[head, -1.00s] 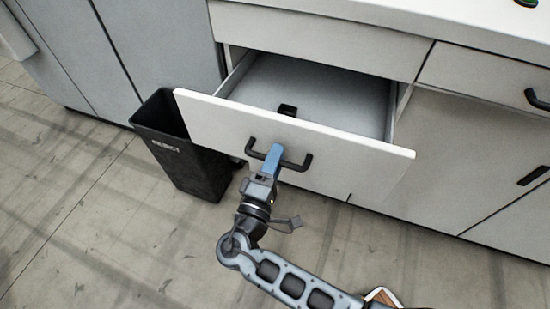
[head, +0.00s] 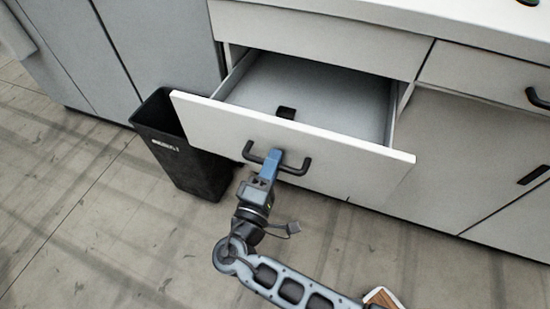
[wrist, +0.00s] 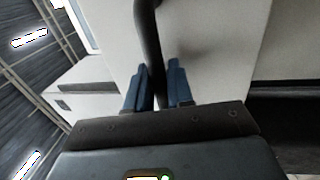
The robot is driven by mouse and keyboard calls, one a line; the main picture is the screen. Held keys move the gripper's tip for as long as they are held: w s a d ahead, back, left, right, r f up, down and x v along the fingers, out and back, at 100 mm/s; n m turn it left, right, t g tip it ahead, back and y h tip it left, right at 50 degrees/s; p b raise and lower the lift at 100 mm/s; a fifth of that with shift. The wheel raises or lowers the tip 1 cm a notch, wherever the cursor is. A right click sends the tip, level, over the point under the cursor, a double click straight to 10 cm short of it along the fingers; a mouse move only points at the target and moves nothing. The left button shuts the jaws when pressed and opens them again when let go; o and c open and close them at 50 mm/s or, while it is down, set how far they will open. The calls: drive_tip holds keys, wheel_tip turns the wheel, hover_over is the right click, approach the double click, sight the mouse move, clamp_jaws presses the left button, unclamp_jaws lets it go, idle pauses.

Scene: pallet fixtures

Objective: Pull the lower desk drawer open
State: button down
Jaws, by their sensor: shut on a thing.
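The lower desk drawer (head: 340,155) stands well open in the head view, its white front pulled out from the cabinet and its grey inside (head: 325,95) showing. A small black item (head: 286,112) lies inside it. The black bar handle (head: 297,168) is on the drawer's front. My gripper (head: 272,160) is shut on the middle of this handle. In the wrist view, my gripper's blue fingers (wrist: 158,88) are on either side of the dark handle bar (wrist: 148,45). The fingers partly hide the handle in both views.
A black bin (head: 180,150) stands on the floor just left of the drawer, behind its left end. A closed drawer front (head: 320,38) is above. A white counter (head: 450,18) runs along the top right. The floor (head: 90,220) at left is clear.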

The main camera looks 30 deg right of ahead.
drive_tip(key=v, duration=0.3)
drive_tip(key=shift+a+r, duration=0.15)
drive_tip(key=shift+r, duration=0.1)
drive_tip(key=c, duration=1.2)
unclamp_jaws()
drive_tip(key=shift+o, duration=0.2)
drive_tip(key=shift+s, duration=0.1)
drive_tip(key=b+v, duration=0.1)
drive_tip(key=v, duration=0.6)
drive_tip(key=shift+s+a+b, duration=0.25)
drive_tip(key=shift+b, duration=0.15)
drive_tip(key=shift+f, duration=0.1)
